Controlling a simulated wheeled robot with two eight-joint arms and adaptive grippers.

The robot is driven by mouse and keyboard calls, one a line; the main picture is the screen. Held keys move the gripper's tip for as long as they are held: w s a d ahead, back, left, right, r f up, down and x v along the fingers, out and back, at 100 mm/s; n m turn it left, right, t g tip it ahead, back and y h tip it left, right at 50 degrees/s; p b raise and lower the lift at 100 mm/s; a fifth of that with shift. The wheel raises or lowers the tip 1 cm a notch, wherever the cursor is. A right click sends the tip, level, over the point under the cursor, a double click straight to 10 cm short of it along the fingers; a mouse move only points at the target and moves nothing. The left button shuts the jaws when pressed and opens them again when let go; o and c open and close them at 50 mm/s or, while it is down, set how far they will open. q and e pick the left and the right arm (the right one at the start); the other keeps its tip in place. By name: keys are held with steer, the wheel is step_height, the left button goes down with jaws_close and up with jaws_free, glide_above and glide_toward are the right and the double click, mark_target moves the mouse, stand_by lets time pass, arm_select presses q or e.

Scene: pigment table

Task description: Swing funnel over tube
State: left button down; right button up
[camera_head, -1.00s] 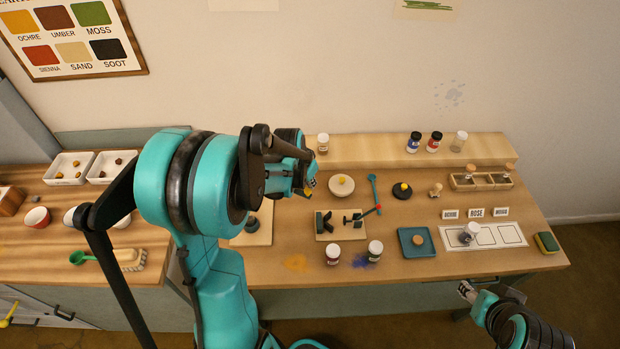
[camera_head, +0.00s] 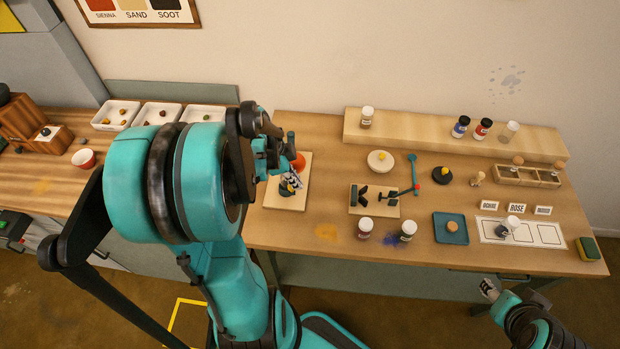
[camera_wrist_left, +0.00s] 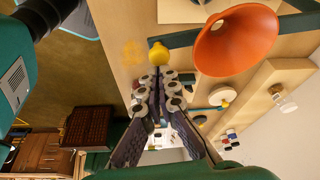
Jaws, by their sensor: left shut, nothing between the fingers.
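The orange funnel (camera_wrist_left: 237,40) fills the upper right of the left wrist view, beside a teal bar (camera_wrist_left: 185,38). In the head view the funnel (camera_head: 299,163) shows partly behind my left gripper (camera_head: 289,183), above a pale board (camera_head: 300,197). A yellow knob (camera_wrist_left: 158,54) lies just beyond the fingertips of my left gripper (camera_wrist_left: 157,84); I cannot tell if they touch. The left fingers are shut and empty. I cannot make out the tube; the gripper and arm cover much of the stand. My right gripper (camera_head: 488,289) is in front of the table, its jaws unclear.
To the right are a small board with black rests (camera_head: 374,208), a teal tray (camera_head: 450,228) and two jars (camera_head: 365,228) near the front edge. A raised shelf (camera_head: 430,136) runs along the back. White dishes (camera_head: 158,115) stand at the left.

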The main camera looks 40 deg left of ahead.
arm_select(q)
steer(key=shift+s+a, duration=0.6)
steer(key=shift+a, duration=0.15)
steer(key=shift+s+a, duration=0.55)
steer(key=shift+a, duration=0.3)
arm_select(e)
steer(key=shift+f, duration=0.2)
arm_select(q)
steer(key=shift+w+d+r, duration=0.1)
steer(key=shift+w+d, duration=0.15)
steer(key=shift+d, duration=0.2)
step_height(320, 180, up, 10)
steer(key=p, duration=0.2)
steer(key=shift+s+a+p, duration=0.15)
steer(key=shift+a+p, duration=0.05)
steer(key=shift+p, duration=0.1)
arm_select(e)
steer(key=r, duration=0.1)
steer(key=s+d+r, duration=0.1)
steer(key=r, duration=0.1)
steer(key=shift+s, duration=0.15)
arm_select(q)
steer(key=shift+d, duration=0.1)
arm_select(e)
steer(key=shift+f, duration=0.1)
